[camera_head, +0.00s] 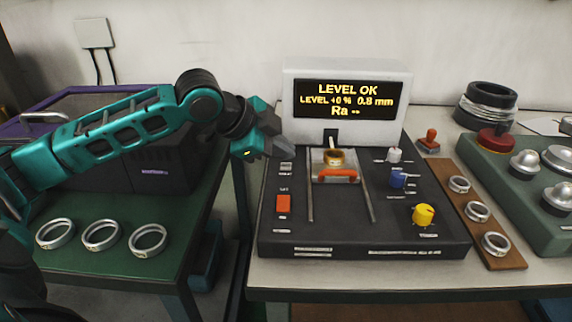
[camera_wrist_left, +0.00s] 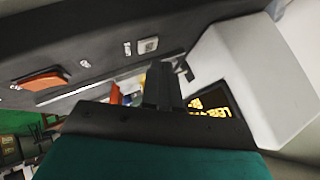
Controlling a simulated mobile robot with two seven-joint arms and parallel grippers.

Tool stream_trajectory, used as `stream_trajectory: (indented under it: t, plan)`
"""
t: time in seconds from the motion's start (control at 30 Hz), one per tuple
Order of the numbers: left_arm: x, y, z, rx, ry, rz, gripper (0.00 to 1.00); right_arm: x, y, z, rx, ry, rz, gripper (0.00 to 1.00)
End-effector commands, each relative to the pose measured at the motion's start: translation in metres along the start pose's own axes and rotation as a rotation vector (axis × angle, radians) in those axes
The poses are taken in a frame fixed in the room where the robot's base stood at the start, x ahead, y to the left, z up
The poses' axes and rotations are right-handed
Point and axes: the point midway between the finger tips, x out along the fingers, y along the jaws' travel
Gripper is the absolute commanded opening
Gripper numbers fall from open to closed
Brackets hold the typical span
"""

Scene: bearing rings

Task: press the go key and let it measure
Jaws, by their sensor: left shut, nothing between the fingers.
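The dark measuring device (camera_head: 300,240) stands on the right table. Its display (camera_head: 347,100) reads "LEVEL OK", "LEVEL +0 % 0.8 mm" and "Ra --". A small pale key (camera_head: 286,167), likely the go key, sits at its upper left; it also shows in the left wrist view (camera_wrist_left: 148,45). Its label is too small to read. An orange rocker (camera_head: 283,203) is below it. A brass-coloured ring (camera_head: 333,158) sits in the middle behind an orange bar (camera_head: 338,177). My left gripper (camera_head: 284,147) is shut and empty, just behind and above the pale key. My right gripper is out of view.
A yellow knob (camera_head: 423,215), a blue knob (camera_head: 398,180) and a pale knob (camera_head: 394,154) stand on the device's right side. Three rings lie on the green table (camera_head: 110,265). A wooden strip (camera_head: 453,183) holds three more. A gap separates the tables.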

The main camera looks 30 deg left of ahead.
Motion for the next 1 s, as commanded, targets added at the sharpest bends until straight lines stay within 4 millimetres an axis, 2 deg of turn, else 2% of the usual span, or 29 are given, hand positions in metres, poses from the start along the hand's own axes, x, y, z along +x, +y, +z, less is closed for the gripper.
stream_trajectory:
  t: [1.0]
  plan:
    - [0.0061,0.0044,0.0045,0.0,0.0,0.0,0.0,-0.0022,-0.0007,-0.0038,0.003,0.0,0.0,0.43]
